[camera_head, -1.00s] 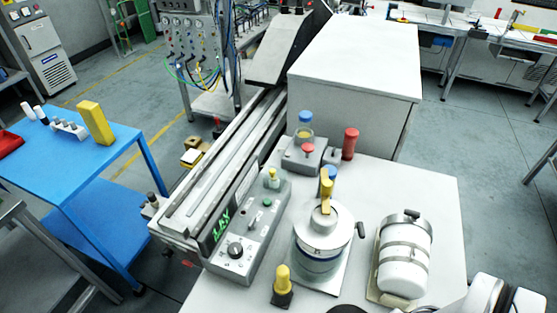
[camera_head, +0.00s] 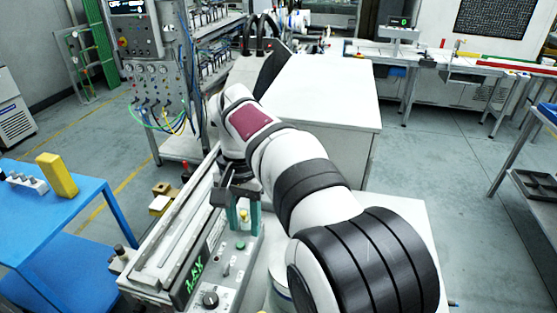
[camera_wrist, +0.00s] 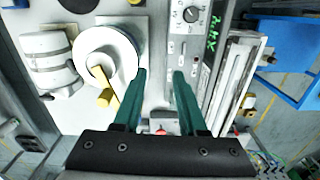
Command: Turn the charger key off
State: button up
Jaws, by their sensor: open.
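The grey control panel (camera_head: 232,262) stands beside the rail and has a green lit display (camera_head: 194,277), a black rotary knob (camera_head: 211,299) and a green button (camera_head: 240,246). A small yellow-topped part (camera_head: 244,215) stands at its far end; I cannot tell whether this is the charger key. My gripper (camera_head: 243,211) is open above the far end of the panel, its green fingers seen on either side of that part. In the wrist view my gripper (camera_wrist: 160,74) is empty, and the rotary knob (camera_wrist: 190,15) shows beyond the fingertips.
A round vessel (camera_wrist: 112,50) with a yellow handle (camera_wrist: 104,98) stands close beside the panel. A white strapped canister (camera_wrist: 50,62) is further left in the wrist view. A blue table (camera_head: 60,215) with a yellow block (camera_head: 57,175) stands to the left.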

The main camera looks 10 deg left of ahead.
send_over(226, 268)
notch_tip(226, 268, down, 3)
jog(key=shift+n, duration=0.4)
notch_tip(226, 268, down, 15)
grip_shut()
